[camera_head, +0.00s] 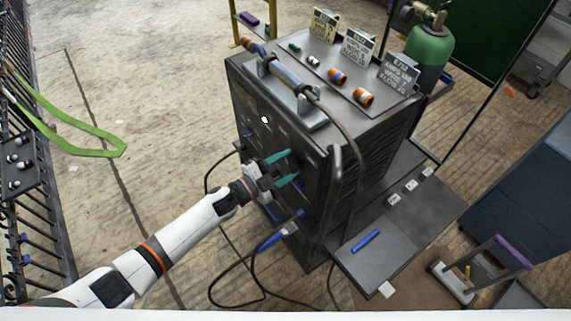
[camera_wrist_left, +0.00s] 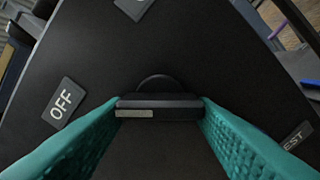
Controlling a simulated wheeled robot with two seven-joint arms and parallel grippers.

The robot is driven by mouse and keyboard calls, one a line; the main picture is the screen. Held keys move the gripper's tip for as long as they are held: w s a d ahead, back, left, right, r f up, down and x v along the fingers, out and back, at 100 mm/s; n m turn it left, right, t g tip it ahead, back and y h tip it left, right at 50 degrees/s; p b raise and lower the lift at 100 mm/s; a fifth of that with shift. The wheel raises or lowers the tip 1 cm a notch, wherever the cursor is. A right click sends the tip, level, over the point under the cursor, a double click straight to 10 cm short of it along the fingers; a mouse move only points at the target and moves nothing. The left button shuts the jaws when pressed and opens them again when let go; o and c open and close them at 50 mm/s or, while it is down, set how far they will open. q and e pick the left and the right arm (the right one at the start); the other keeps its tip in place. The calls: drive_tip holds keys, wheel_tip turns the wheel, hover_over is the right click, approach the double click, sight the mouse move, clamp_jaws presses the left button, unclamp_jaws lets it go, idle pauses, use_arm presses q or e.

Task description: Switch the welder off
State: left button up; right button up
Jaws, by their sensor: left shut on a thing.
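The welder (camera_head: 345,120) is a dark box on the floor in the middle of the head view, with its front panel facing left. My left gripper (camera_head: 290,168) is at that front panel, its teal fingers pointing into it. In the left wrist view the two teal fingers (camera_wrist_left: 160,112) are shut on a black knob (camera_wrist_left: 158,106) with a pale mark at its left part. An OFF label (camera_wrist_left: 63,102) is on the panel left of the knob. Another label at the top is cut off, and one at lower right reads partly "EST". My right gripper is not in view.
A torch lies in a holder on the welder's top, beside several nozzles and cards. Cables (camera_head: 245,275) run from the front panel to the floor. A green gas cylinder (camera_head: 430,50) stands behind. A low grey shelf (camera_head: 400,225) is on the right. Floor to the left is mostly clear.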

use_arm(q)
drive_tip(key=o, duration=1)
drive_tip(key=shift+b+v, duration=1.1)
drive_tip(key=shift+v, duration=4.95)
drive_tip(key=shift+f, duration=0.1)
